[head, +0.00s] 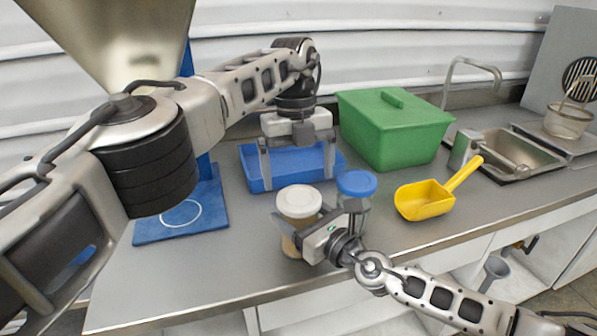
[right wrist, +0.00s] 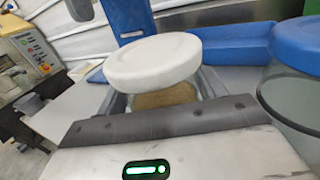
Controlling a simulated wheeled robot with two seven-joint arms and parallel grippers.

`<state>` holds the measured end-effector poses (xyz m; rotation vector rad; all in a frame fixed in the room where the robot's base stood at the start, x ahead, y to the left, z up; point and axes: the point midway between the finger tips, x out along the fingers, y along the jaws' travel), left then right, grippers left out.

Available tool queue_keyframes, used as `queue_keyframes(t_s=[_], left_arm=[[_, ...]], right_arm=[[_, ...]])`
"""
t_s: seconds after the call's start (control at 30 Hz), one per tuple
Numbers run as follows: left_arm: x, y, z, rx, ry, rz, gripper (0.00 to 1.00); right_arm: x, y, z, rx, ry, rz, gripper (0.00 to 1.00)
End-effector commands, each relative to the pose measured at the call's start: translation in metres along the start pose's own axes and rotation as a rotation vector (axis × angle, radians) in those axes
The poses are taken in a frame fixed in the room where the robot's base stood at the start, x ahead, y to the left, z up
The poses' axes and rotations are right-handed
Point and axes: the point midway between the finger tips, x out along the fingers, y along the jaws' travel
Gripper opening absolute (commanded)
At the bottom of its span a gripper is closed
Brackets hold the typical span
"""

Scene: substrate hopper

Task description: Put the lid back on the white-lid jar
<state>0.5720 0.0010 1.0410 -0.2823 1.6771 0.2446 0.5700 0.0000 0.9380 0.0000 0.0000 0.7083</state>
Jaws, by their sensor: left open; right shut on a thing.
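The white-lid jar (head: 289,243) stands on the counter near its front edge, with tan contents. The white lid (head: 299,201) is on top of its mouth; it also shows in the right wrist view (right wrist: 153,61), above the jar's tan contents (right wrist: 166,97). I cannot tell whether the lid is fully seated. My right gripper (head: 314,221) is shut on the jar's body, below the lid; its hand partly hides the jar. My left gripper (head: 297,177) is open and empty, fingers pointing down, behind the jar and over the blue tray.
A blue-lid jar (head: 356,184) stands close to the right of the white-lid jar. The blue tray (head: 256,180) lies behind. A green bin (head: 392,130), yellow scoop (head: 425,204) and sink (head: 520,155) are to the right. A blue base plate (head: 180,219) under the hopper (head: 120,40) is left.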

Motion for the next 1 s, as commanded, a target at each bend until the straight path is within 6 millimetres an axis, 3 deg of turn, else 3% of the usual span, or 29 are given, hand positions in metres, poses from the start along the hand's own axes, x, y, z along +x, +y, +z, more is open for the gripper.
queue_keyframes(t_s=[0.23,0.7,1.0], left_arm=[[-0.002,0.0,0.0,-0.173,-0.014,0.003,0.95],[-0.021,0.0,-0.005,-1.011,-0.1,-0.048,0.95],[-0.025,0.0,-0.006,-1.163,-0.112,-0.071,0.95]], right_arm=[[0.0,0.0,-0.001,0.0,0.001,0.0,0.06],[0.0,0.0,-0.001,0.0,0.001,0.0,0.06],[0.0,0.0,-0.001,0.0,0.001,0.0,0.06]])
